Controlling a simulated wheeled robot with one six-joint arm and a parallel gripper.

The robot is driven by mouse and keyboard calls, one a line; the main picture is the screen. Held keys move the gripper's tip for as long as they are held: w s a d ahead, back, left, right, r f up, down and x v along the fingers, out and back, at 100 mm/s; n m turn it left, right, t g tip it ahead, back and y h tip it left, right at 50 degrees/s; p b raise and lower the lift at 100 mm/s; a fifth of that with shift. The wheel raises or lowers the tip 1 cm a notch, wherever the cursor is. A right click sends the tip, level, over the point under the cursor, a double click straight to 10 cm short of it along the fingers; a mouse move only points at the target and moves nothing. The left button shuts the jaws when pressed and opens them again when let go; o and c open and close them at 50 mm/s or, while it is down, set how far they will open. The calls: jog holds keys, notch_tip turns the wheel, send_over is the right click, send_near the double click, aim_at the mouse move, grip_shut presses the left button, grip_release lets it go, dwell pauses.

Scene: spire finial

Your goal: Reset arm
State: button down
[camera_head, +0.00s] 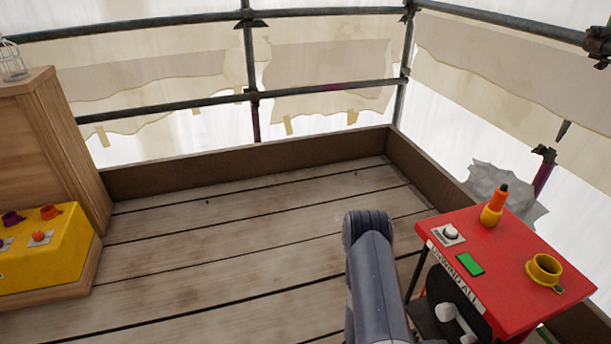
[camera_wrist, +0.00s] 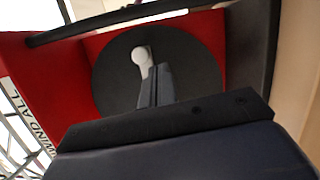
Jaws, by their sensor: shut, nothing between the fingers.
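My gripper (camera_wrist: 155,88) is shut with nothing between its fingers. In the wrist view its fingertips point at the black disc (camera_wrist: 112,92) on the side of the red box (camera_wrist: 72,75). A white round knob (camera_wrist: 139,56) shows just beyond the fingertips; I cannot tell whether they touch it. In the head view my arm (camera_head: 374,275) rises left of the red box (camera_head: 500,236), and the gripper itself is hidden. The disc (camera_head: 440,297) with its white crank handle (camera_head: 458,322) shows at the box's front.
The red box's top carries a green button (camera_head: 469,264), a white knob switch (camera_head: 450,233), a yellow cup (camera_head: 544,268) and an orange-handled tool (camera_head: 499,197). A yellow box (camera_head: 50,257) stands left by a wooden cabinet (camera_head: 40,140). The plank floor (camera_head: 230,235) between is clear.

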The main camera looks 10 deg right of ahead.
aim_at(445, 326)
jog(key=d+f+b, duration=0.1)
jog(key=w+d+f+b, duration=0.2)
jog(key=d+f, duration=0.1)
jog(key=shift+w, duration=0.25)
jog(key=shift+m, duration=0.5)
jog(key=w, duration=0.4)
jog(key=shift+a+f, duration=0.15)
jog(key=shift+f, duration=0.2)
jog(key=shift+w+a+m+y, duration=0.1)
jog(key=shift+w+m+y, duration=0.2)
jog(key=shift+w+m, duration=0.6)
jog(key=shift+r, duration=0.1)
